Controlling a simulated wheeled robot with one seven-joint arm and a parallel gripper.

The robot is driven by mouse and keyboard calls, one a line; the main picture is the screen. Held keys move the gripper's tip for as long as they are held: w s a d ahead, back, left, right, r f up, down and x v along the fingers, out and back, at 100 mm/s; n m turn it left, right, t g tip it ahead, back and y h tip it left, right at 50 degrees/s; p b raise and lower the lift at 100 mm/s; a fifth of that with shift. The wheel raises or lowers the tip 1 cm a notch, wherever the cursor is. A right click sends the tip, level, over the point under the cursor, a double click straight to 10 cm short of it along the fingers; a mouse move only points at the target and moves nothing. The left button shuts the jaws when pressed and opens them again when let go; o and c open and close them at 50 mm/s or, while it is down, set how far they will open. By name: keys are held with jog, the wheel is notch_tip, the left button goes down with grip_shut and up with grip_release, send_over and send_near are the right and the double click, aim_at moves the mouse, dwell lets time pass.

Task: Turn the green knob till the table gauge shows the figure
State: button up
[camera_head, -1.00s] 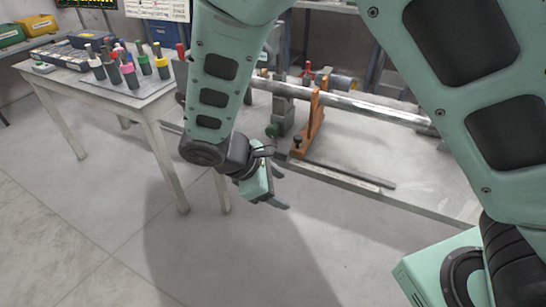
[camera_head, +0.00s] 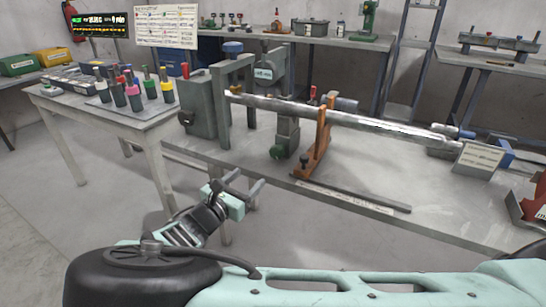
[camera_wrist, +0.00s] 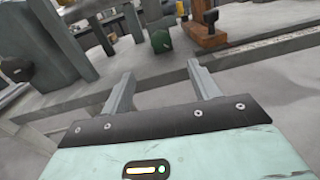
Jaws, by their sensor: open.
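My gripper (camera_head: 250,178) is open and empty in front of the bench's near edge, apart from the knob. Its two fingers (camera_wrist: 160,70) point towards the bench. A small pale readout (camera_head: 263,73) on the stand above the tube may be the gauge; its figure is too small to read surely.
An orange bracket (camera_head: 316,145) supports the tube (camera_head: 380,122) right of the knob. A grey box-like housing (camera_head: 198,108) stands left. A side table (camera_head: 65,102) holds several coloured-collar tools. A dark wall display (camera_head: 100,23) has lit text. The bench front strip is mostly clear.

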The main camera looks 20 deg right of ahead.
aim_at(274, 154)
jog(key=x, duration=1.4)
jog(key=c, duration=1)
